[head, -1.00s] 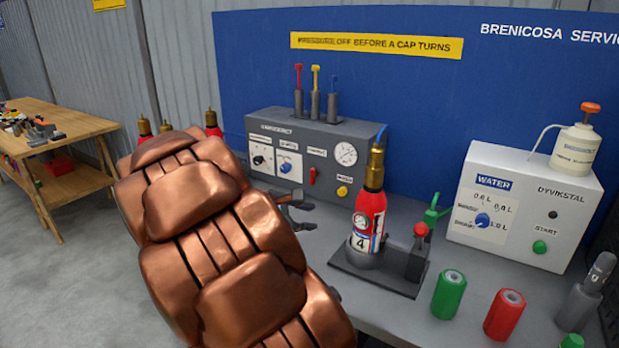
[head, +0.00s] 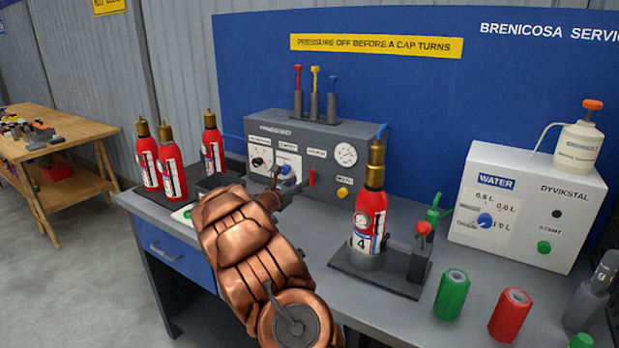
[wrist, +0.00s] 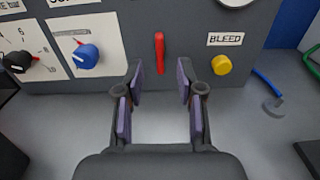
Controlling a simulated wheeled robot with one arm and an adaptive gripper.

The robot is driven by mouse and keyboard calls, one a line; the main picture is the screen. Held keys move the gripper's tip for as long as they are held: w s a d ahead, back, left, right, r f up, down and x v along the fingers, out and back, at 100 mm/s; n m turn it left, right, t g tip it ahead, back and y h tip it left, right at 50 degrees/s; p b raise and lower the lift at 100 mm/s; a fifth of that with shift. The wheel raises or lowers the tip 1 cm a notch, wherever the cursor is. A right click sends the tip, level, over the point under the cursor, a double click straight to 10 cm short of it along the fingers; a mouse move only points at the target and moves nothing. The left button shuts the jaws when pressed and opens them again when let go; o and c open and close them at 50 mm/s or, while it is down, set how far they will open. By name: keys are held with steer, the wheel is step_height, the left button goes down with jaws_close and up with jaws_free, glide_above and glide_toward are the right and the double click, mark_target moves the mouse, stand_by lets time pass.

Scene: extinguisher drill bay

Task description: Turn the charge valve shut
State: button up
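The grey charging panel (head: 375,160) stands on the bench against the blue board. Its red lever (head: 312,177), which I take for the charge valve, points up and down; its label is too blurred to read surely. In the wrist view the red lever (wrist: 159,53) hangs on the panel front, just ahead of and between my fingertips. My gripper (wrist: 160,72) is open with nothing between its pads. In the head view my gripper (head: 284,184) is close to the panel, left of the lever, partly hidden by my arm.
Beside the lever are a blue knob (wrist: 86,55) on the left and a yellow bleed button (wrist: 221,65) on the right. A red extinguisher (head: 369,210) stands in a holder on the right. Several more, including one red extinguisher (head: 171,165), stand at the left.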

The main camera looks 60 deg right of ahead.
mark_target(310, 175)
steer(key=shift+w+d+p, duration=0.2)
steer(key=shift+d+p, duration=0.7)
steer(key=shift+d, duration=3.05)
steer(key=shift+c, duration=0.3)
jaws_close()
steer(key=shift+a+f, duration=0.1)
steer(key=shift+a, duration=0.05)
